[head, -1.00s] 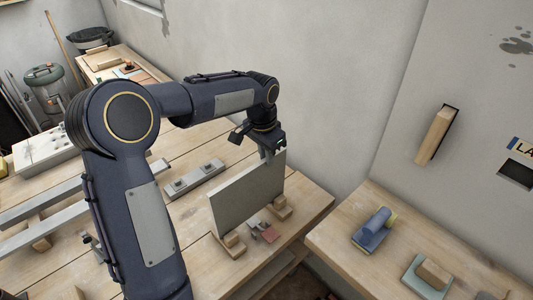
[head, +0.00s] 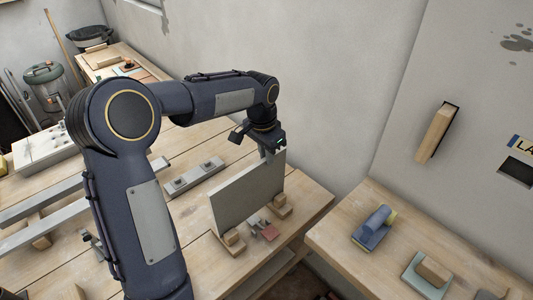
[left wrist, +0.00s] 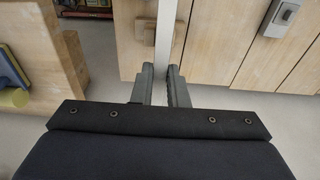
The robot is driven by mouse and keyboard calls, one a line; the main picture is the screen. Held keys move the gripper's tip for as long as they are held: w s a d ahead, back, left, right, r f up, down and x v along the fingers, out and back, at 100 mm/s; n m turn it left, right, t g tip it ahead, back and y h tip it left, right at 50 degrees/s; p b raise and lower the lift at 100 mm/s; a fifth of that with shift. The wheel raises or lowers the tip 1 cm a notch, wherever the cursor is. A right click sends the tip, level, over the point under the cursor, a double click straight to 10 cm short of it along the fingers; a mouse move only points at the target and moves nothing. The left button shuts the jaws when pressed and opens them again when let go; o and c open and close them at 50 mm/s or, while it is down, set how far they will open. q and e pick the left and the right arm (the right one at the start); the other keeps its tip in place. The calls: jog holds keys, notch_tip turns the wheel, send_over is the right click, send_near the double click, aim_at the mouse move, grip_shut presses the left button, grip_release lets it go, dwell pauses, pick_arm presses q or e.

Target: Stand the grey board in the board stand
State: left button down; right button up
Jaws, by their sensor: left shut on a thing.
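The grey board (head: 248,190) stands upright on its long edge on the wooden bench in the head view. Its lower corners are at the wooden blocks of the board stand (head: 233,242), with another block (head: 281,205) at the far end. Whether the board is fully seated in the slots I cannot tell. My left gripper (head: 270,152) is shut on the board's top edge near its far end. In the left wrist view the gripper (left wrist: 166,80) has the board's thin edge (left wrist: 166,35) between its fingers, and a stand block (left wrist: 145,30) beside it. My right gripper is not in view.
A small clamp-like piece with a reddish pad (head: 268,232) lies in front of the board. A grey bar with knobs (head: 195,178) lies behind it. A second bench (head: 330,238) at right holds a blue-handled float (head: 376,228) and a sanding block (head: 433,271). A wall rises close behind.

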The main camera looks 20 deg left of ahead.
pick_arm(q)
jog(key=shift+r, duration=0.1)
jog(key=shift+f+b, duration=0.9)
jog(key=shift+f, duration=0.55)
jog(key=c, duration=1.3)
grip_release()
jog(key=shift+c, duration=0.2)
jog(key=shift+s+a+r+b, duration=0.1)
jog(key=shift+s+r+b, duration=0.1)
jog(key=shift+r, duration=1.75)
jog(key=shift+s+r+b, duration=0.1)
jog(key=shift+s+r, duration=0.1)
jog(key=shift+r, duration=1.75)
